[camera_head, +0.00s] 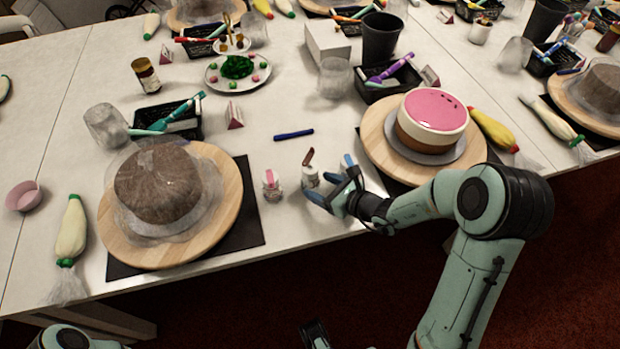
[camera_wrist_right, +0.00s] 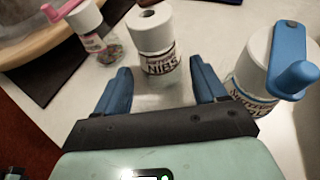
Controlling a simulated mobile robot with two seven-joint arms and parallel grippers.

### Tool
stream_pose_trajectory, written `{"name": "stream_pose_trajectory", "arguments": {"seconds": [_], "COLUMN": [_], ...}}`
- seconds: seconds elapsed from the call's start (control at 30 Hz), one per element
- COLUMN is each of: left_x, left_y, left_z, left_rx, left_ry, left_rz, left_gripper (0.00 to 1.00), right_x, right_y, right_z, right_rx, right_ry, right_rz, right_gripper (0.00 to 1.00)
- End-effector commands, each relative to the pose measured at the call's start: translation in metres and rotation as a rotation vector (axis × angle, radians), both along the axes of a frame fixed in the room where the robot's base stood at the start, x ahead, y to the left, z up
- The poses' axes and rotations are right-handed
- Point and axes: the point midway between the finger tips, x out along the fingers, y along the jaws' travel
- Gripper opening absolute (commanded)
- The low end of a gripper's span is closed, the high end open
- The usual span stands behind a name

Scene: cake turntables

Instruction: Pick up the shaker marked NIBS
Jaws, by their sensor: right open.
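The shaker marked NIBS (camera_wrist_right: 158,42) stands upright in the right wrist view, white on top with its label facing my gripper. In the head view the same shaker (camera_head: 310,177) shows a brown piece sticking up at its top. My right gripper (camera_head: 331,189) is open, its blue fingers low over the table. In the right wrist view the gripper (camera_wrist_right: 160,72) has one fingertip on each side of the shaker's lower part; I see no grip on it.
A pink-topped shaker (camera_wrist_right: 85,25) stands left of the NIBS shaker and a blue-topped shaker (camera_wrist_right: 268,70) close on the right. A blue pen (camera_head: 293,134) lies behind. Turntables with a brown cake (camera_head: 158,183) and a pink-topped cake (camera_head: 433,112) flank the shakers.

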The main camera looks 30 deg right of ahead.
Motion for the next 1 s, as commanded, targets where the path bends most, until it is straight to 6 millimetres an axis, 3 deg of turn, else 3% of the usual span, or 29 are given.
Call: {"name": "stream_pose_trajectory", "arguments": {"seconds": [0.33,0.63,0.8,0.87,1.0], "left_x": [0.002,0.002,0.002,0.002,0.002], "left_y": [0.0,0.0,0.0,0.0,0.0], "left_z": [-0.003,-0.003,-0.003,-0.003,-0.003], "left_rx": [0.001,0.001,0.0,0.0,0.0], "left_ry": [-0.005,-0.007,-0.006,-0.006,-0.006], "left_rz": [0.001,0.001,0.001,0.001,0.001], "left_gripper": [0.43,0.43,0.43,0.43,0.43], "right_x": [0.04,0.046,0.046,0.046,0.046], "right_y": [0.014,0.015,0.015,0.015,0.015], "right_z": [-0.017,-0.019,-0.019,-0.018,-0.018], "right_rx": [0.001,0.0,0.0,0.0,0.0], "right_ry": [0.0,0.0,0.0,-0.002,-0.002], "right_rz": [0.002,0.0,0.0,0.0,0.0], "right_gripper": [0.71,0.71,0.25,0.19,0.19]}}
